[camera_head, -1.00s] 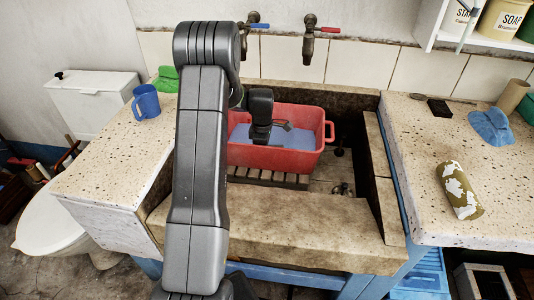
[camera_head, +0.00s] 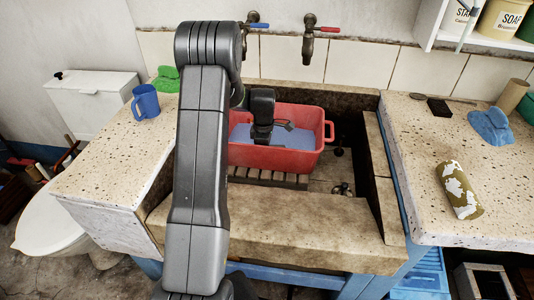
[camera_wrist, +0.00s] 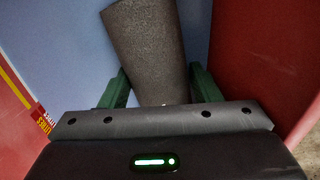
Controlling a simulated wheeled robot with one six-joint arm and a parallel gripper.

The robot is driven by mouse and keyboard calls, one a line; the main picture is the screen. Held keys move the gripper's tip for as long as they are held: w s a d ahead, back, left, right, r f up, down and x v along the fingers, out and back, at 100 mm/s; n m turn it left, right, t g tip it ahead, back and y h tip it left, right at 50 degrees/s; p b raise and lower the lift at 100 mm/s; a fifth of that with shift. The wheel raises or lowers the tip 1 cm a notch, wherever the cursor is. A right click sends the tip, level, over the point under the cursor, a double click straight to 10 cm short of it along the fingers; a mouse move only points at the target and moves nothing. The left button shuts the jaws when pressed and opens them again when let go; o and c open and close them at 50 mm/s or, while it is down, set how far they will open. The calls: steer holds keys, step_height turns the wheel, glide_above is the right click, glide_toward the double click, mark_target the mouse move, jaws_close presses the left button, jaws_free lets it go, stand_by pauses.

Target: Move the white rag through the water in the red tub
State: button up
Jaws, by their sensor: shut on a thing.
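The red tub (camera_head: 272,158) stands in the stone trough, with blue water (camera_head: 302,137) inside. My gripper (camera_head: 263,137) points down into the tub, near its left half. In the wrist view my green fingers (camera_wrist: 160,88) are shut on the rag (camera_wrist: 147,42), which looks dark grey and rough rather than white. The rag sticks out past the fingertips against the blue water (camera_wrist: 60,50). Red tub walls (camera_wrist: 262,50) show on both sides. In the head view my arm and gripper hide most of the rag. How deep it is in the water I cannot tell.
Two taps (camera_head: 313,42) hang over the trough behind the tub. A blue cloth (camera_head: 490,127) and patterned cylinder (camera_head: 459,190) are on the right counter. A slatted rack (camera_head: 268,178) lies under the tub.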

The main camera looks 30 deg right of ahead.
steer(key=shift+w+a, duration=0.75)
steer(key=shift+a, duration=0.1)
steer(key=shift+s+d, duration=1)
steer(key=shift+d, duration=0.2)
steer(key=shift+s+d, duration=1)
steer(key=shift+d, duration=0.15)
steer(key=shift+w+a, duration=1)
steer(key=shift+a, duration=0.2)
steer(key=shift+w+a, duration=1)
steer(key=shift+a, duration=0.15)
